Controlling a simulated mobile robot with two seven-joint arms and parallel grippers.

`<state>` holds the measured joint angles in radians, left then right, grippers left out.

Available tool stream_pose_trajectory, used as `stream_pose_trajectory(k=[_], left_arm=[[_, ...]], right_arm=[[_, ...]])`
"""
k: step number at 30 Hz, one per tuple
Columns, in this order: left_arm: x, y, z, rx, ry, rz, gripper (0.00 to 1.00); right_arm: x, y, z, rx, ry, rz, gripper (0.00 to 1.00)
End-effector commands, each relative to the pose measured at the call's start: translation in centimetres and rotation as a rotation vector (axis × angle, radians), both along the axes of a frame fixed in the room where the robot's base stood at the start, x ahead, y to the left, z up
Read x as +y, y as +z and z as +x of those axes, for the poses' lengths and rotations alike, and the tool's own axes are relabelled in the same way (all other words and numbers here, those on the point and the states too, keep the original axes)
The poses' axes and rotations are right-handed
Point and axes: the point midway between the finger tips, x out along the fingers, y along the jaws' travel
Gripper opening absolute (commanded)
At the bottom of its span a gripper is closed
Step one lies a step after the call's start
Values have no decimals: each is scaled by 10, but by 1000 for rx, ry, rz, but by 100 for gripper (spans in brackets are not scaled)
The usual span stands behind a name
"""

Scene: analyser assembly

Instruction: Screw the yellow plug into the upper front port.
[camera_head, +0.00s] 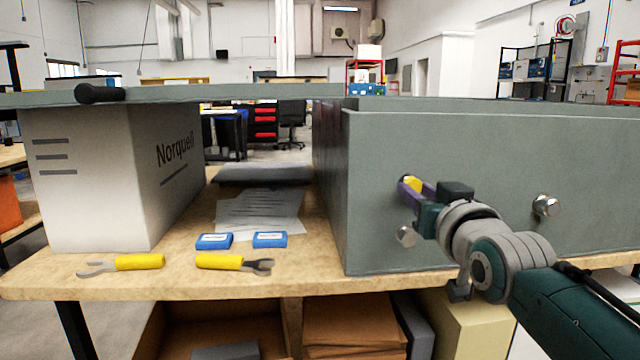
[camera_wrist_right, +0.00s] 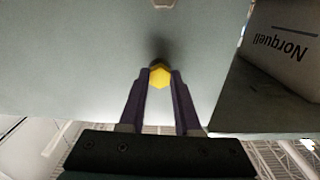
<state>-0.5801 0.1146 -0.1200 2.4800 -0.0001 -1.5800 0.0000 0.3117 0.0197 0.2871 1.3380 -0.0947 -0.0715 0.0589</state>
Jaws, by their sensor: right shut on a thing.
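The yellow plug (camera_head: 413,184) is between the fingertips of my right gripper (camera_head: 410,190), against or just in front of the grey-green analyser's front wall (camera_head: 480,150). In the right wrist view the hexagonal yellow plug (camera_wrist_right: 160,77) sits between both purple fingers of the right gripper (camera_wrist_right: 160,82), which are shut on it. A dark shadow lies on the wall beside the plug. The upper front port is not visible; the plug and gripper cover that spot. I cannot tell how deep the plug sits. My left gripper is not in view.
Silver fittings stick out of the wall, one below the gripper (camera_head: 405,236) and one to its right (camera_head: 546,205). A white Norquell box (camera_head: 90,180) stands on the left of the wooden bench (camera_head: 200,280). Two yellow-handled tools, blue boxes and papers lie between.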

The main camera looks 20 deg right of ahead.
Motion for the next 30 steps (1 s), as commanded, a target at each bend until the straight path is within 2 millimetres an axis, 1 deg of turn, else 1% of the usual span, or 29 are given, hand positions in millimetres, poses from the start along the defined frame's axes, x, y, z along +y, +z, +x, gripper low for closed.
stream_pose_trajectory(k=[1, 3, 7, 8, 17, 25, 30], left_arm=[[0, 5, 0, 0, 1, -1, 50], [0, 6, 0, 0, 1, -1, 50], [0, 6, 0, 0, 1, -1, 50], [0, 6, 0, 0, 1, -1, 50], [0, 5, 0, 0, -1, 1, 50], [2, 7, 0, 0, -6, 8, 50], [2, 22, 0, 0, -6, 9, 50]], right_arm=[[1, 3, 1, -27, 1, 88, 0], [1, 3, 1, -56, 1, 184, 0], [1, 1, 1, -74, 1, 244, 0], [1, 1, 1, -74, 1, 243, 35], [1, 0, 0, -70, 1, 236, 69], [1, 0, -1, -68, 1, 233, 69], [5, 3, -13, -65, 1, 232, 69]])
